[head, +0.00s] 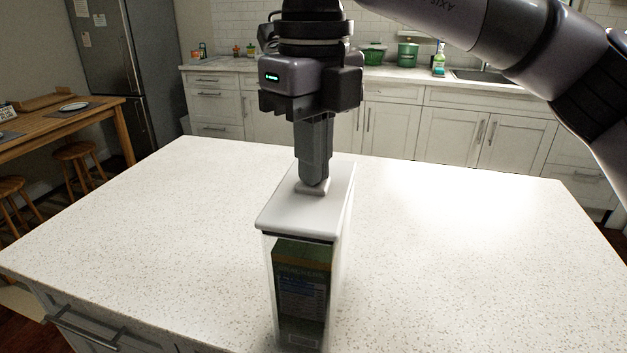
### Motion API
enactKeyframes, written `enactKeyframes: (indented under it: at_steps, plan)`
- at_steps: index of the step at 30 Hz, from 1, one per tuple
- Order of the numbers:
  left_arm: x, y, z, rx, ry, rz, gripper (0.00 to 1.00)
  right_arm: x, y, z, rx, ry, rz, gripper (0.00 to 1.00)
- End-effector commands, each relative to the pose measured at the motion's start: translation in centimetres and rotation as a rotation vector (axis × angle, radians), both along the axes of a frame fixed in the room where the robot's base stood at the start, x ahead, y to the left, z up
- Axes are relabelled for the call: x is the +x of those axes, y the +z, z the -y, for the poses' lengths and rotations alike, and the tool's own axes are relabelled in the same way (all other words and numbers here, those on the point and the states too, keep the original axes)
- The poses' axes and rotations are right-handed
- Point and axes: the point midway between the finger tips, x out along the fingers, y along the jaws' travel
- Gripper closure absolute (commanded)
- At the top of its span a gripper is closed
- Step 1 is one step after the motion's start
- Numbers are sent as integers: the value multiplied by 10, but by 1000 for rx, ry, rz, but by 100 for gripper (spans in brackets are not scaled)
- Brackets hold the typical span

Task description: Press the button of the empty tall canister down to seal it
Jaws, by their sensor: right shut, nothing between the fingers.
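A tall clear canister (340,262) stands upright near the front middle of the speckled white island counter. A white lid (279,216) sits on top of it, with a raised button (325,188) in its middle. A green and brown box with printed text (303,285) shows inside the canister, so it does not look empty. My right gripper (313,182) points straight down with its fingers together and nothing between them. Its tips are at the button and look to touch it; the tips hide part of the button. My left gripper is out of view.
The island counter (140,220) is bare around the canister, with wide free room left and right. Behind are a back counter with green containers (407,54), a spray bottle (438,60) and a sink. A wooden table (75,125) and stools stand at the left.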

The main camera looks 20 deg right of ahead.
Motion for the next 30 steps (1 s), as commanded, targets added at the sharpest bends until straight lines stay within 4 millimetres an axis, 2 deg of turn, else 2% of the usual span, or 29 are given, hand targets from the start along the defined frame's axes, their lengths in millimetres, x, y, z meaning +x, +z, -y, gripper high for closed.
enactKeyframes:
  at_steps: [5,11,30]
  plan:
    - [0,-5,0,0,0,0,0,0,-8,0,-1,1,-3,100]
    - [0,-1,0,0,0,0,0,0,-3,0,-1,1,-3,100]
    - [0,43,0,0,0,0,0,0,49,0,0,0,-1,100]
